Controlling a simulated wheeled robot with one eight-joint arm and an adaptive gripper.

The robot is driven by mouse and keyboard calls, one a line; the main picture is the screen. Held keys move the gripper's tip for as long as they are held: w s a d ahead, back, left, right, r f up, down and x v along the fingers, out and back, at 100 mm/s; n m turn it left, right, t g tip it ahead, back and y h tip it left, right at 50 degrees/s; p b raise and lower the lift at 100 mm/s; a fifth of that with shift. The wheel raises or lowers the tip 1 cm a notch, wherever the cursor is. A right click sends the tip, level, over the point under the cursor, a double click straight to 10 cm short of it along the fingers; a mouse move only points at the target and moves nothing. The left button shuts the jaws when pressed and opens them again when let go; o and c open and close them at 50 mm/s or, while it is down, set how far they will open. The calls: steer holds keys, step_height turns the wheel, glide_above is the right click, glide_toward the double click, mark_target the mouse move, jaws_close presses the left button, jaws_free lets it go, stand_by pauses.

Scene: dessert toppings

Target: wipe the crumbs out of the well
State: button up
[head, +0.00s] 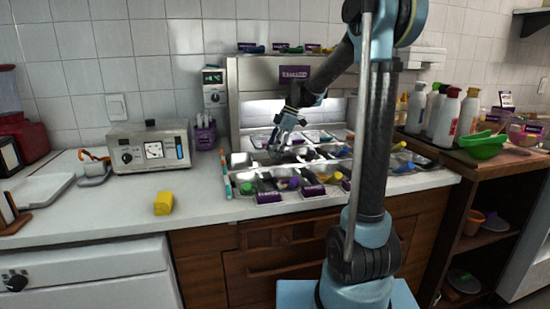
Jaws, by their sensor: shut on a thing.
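The topping station (228,200) stands on the white counter, with several metal wells in rows. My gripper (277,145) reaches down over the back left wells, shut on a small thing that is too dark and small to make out. Whether that thing touches a well floor cannot be told. Crumbs cannot be made out at this size, and my gripper and arm hide part of the wells. A yellow sponge-like block (163,204) lies on the counter left of the station, apart from my gripper.
Coloured scoop handles and purple labels line the station's front. A metal appliance with a dial (149,148) stands at the left. White bottles (447,117) and a green scoop-like dish (483,146) stand on the wooden unit at right. The counter around the yellow block is clear.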

steer(key=shift+r, duration=2.75)
steer(key=shift+s, duration=0.1)
